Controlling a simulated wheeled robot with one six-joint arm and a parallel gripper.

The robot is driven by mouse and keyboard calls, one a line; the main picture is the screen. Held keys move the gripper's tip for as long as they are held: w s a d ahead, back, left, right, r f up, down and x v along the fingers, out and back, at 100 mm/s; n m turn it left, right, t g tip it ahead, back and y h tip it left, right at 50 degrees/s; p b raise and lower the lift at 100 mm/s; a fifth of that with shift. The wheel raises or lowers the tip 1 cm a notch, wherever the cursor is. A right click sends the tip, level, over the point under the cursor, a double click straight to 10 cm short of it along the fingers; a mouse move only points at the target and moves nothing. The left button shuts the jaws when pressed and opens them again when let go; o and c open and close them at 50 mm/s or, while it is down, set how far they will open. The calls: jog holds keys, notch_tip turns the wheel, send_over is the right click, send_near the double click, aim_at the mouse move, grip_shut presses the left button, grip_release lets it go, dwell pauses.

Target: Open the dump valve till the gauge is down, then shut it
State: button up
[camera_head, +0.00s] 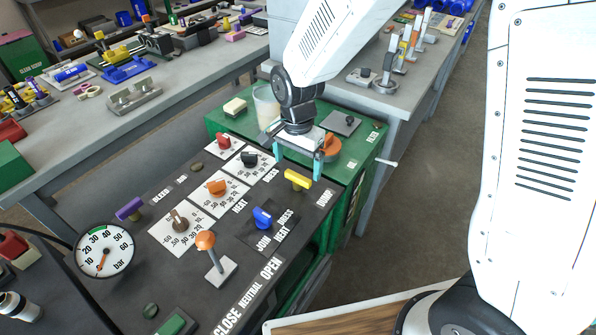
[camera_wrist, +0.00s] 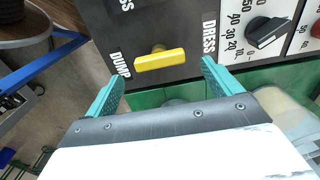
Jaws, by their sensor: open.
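The dump valve's yellow bar handle (camera_head: 297,180) is on the dark panel near its right edge. In the wrist view, the yellow handle (camera_wrist: 160,61) sits beside the DUMP label, its length running roughly from one finger toward the other. My gripper (camera_head: 298,162) is open and empty, just behind the handle in the head view. In the wrist view, my gripper's teal fingers (camera_wrist: 161,72) stand on either side of the handle, apart from it. The round gauge (camera_head: 104,250), marked in bar, is at the left; its orange needle points downward, but its exact reading is unclear.
A blue knob (camera_head: 262,217), an orange ball-topped lever (camera_head: 206,241), a purple handle (camera_head: 129,209) and several dial knobs share the panel. A clear cup (camera_head: 266,103) and an orange-topped part (camera_head: 330,146) stand on the green cart behind. Grey benches flank it.

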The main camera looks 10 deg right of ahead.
aim_at(298, 176)
jog(key=shift+f, duration=1.95)
jog(key=c, duration=1)
